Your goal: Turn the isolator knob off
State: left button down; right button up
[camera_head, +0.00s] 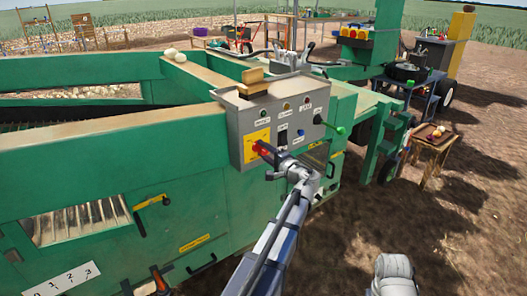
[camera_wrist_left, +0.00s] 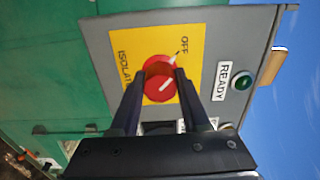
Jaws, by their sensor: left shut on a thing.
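The red isolator knob (camera_wrist_left: 158,82) sits on a yellow plate (camera_wrist_left: 203,43) marked ISOLATOR and OFF. My left gripper (camera_wrist_left: 162,72) has a finger on each side of the knob and is shut on it. The knob's white line slants up and right, broadly toward the OFF mark in the left wrist view; exact alignment is hard to tell. In the head view the knob (camera_head: 257,148) shows at the lower left of the grey control box (camera_head: 285,103), partly hidden by my left gripper (camera_head: 263,150).
A green READY lamp (camera_wrist_left: 243,83) is beside the yellow plate. A green-knobbed lever (camera_head: 341,130) sticks out right of the box. A wooden block (camera_head: 253,80) lies on top. A small wooden table (camera_head: 432,140) stands at right, with open soil in front.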

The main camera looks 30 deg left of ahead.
pick_arm(q)
jog(key=shift+s, duration=0.1)
jog(key=shift+c, duration=1.9)
grip_release()
jog(key=v, duration=0.7)
jog(key=shift+d, duration=0.35)
jog(key=shift+s, duration=0.1)
jog(key=s+d+g+h+p, duration=0.3)
jog(key=s+d+h+p, duration=0.4)
jog(key=d, duration=0.8)
jog(key=s+d+g+h+p, duration=0.4)
jog(key=s+d+h+p, duration=0.4)
jog(key=s+d+p, duration=0.6)
jog(key=s+d, duration=0.1)
jog(key=s, duration=0.2)
jog(key=shift+s+f+n, duration=0.2)
jog(key=shift+n, duration=0.1)
